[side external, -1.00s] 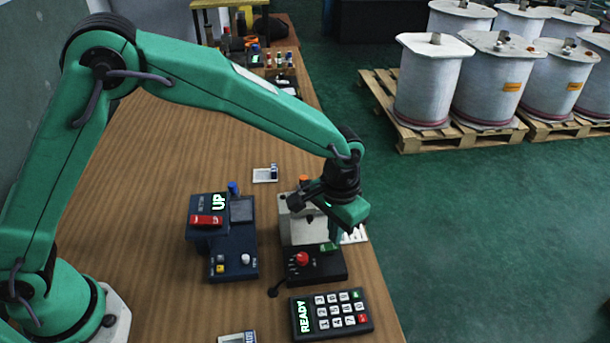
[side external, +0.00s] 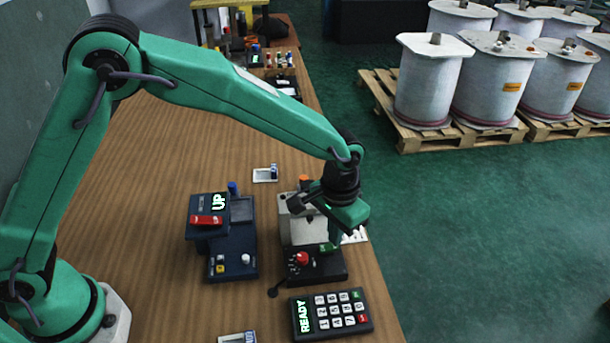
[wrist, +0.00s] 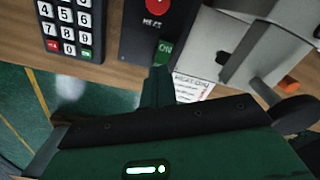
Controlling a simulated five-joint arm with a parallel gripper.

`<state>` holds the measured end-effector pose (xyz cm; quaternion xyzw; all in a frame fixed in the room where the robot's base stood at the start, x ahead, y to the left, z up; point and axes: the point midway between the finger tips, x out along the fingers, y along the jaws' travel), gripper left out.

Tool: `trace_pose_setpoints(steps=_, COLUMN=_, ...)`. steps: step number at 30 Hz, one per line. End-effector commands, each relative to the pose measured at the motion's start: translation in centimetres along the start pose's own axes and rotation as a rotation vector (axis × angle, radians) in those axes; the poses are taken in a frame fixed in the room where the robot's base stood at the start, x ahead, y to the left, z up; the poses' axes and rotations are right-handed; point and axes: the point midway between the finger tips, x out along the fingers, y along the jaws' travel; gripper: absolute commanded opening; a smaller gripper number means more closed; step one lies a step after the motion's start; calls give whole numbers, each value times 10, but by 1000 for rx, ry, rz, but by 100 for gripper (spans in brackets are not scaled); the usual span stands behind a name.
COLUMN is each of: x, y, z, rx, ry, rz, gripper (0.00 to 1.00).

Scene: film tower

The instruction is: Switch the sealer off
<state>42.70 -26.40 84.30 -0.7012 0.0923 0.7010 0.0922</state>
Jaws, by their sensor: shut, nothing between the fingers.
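The sealer is a grey machine (side external: 300,228) with a black front panel (side external: 301,273) at the table's right edge. The panel carries a red knob (side external: 302,258) and a green switch. In the wrist view the red knob (wrist: 158,4) sits above lettering that seems to read HEAT, and the green switch (wrist: 166,50) shows ON. My gripper (side external: 335,242) is shut and empty, pointing down over the green switch. In the wrist view its fingertips (wrist: 158,74) are right at the switch's near edge; I cannot tell whether they touch it. They hide part of the switch in the side view.
A keypad (side external: 330,314) reading READY lies just in front of the panel. A dark blue device (side external: 222,240) showing UP stands to the left. A printed card (wrist: 190,87) lies beside the sealer. The table's right edge is close.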

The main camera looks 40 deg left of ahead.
Motion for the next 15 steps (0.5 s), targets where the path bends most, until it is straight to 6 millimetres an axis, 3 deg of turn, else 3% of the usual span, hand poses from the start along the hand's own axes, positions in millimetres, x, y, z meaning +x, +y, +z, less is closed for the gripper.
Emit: trace_pose_setpoints(steps=15, x=6, y=0, z=0, rx=0, ry=-1, rz=0, gripper=0)
